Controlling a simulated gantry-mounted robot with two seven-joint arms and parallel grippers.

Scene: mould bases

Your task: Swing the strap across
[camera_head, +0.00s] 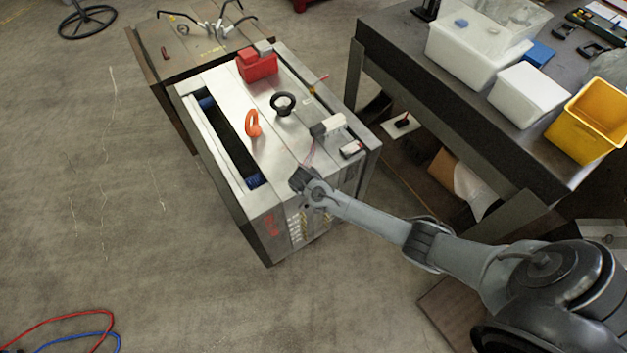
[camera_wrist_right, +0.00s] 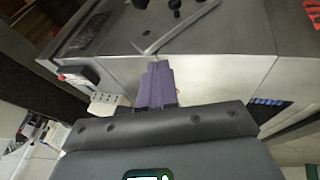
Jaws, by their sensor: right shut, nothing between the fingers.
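The mould base (camera_head: 228,112) is a steel block with a long dark slot in its top and seams across it. My right gripper (camera_head: 303,182) is at its near edge. In the right wrist view the purple fingers (camera_wrist_right: 157,85) are together, with nothing between them, in front of the block's seam. A thin grey bar (camera_wrist_right: 178,28), possibly the strap, lies slanted across the seam just beyond the fingertips. I cannot tell whether they touch. The strap is not clear in the head view, where my gripper covers that corner. My left gripper is not in view.
A dark bench (camera_head: 400,62) with white bins (camera_head: 528,95) and a yellow bin (camera_head: 590,118) stands right. Floor left is largely clear.

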